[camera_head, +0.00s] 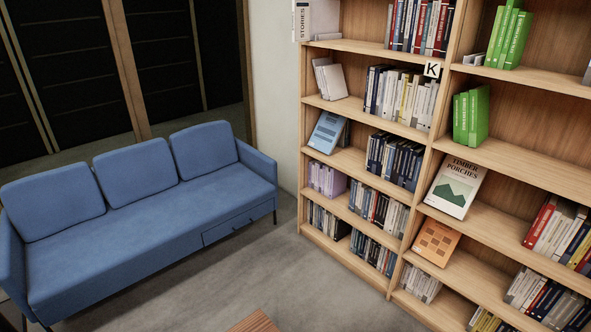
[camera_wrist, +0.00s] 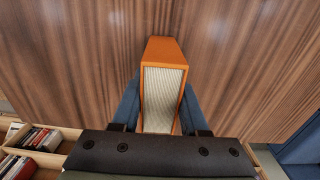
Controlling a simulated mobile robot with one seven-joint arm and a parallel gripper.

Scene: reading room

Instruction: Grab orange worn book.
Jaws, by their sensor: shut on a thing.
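In the wrist view, an orange book (camera_wrist: 163,50) stands between the two dark blue-grey fingers of my gripper (camera_wrist: 160,105). The fingers are shut on its sides, and its pale page edges face the camera. A brown striped wooden surface (camera_wrist: 80,60) lies behind the book; I cannot tell whether the book touches it. Wear on the book cannot be made out. My gripper is not in the head view. There, an orange book with a pattern of squares on its cover (camera_head: 437,242) leans on a lower shelf.
A wooden bookcase (camera_head: 352,104) full of books stands at the right in the head view. A blue sofa (camera_head: 150,215) is at the left. A wooden corner (camera_head: 255,322) shows at the bottom edge. Grey floor (camera_head: 300,285) between them is clear.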

